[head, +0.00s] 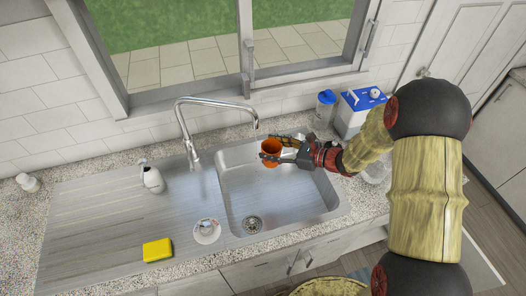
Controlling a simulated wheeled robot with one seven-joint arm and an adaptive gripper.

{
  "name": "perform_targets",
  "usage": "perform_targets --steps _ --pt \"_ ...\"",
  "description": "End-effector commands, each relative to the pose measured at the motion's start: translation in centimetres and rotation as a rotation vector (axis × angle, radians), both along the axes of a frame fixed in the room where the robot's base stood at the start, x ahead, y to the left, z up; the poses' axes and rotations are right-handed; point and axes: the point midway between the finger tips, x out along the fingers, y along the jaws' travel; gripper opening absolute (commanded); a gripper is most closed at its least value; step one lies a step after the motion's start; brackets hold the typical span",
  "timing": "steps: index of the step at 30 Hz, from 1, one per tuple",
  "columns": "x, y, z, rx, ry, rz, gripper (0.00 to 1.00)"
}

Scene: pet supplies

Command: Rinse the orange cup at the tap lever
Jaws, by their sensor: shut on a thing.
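The orange cup (272,147) is above the far part of the sink basin, toward its right side. My gripper (275,150) is shut on the cup and reaches in from the right. The cup looks roughly upright, and its near side is partly hidden by the fingers. The curved chrome tap (215,101) stands behind the sink to the left. Its spout end (255,124) is up and to the left of the cup in the picture. I cannot tell whether water runs, nor make out the lever's position clearly.
The steel sink basin (233,190) has a drain near its front. A small white dish (206,231) and a yellow sponge (157,250) lie on the drainboard. A white bottle (152,178) stands left of the tap. A blue-lidded container (325,106) and a blue-white carton (352,115) stand behind my arm.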

Motion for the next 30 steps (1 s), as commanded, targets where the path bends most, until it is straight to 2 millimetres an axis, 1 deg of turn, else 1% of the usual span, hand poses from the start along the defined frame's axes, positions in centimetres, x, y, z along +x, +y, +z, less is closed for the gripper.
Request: perform_targets --steps 18,23,30 --pt "-3.2 -2.7 0.1 0.0 -0.001 -0.002 0.25" --pt "-3.7 -3.0 0.0 0.0 0.0 -0.001 0.25" --pt "-3.8 -3.0 0.0 0.0 0.0 0.0 0.25"
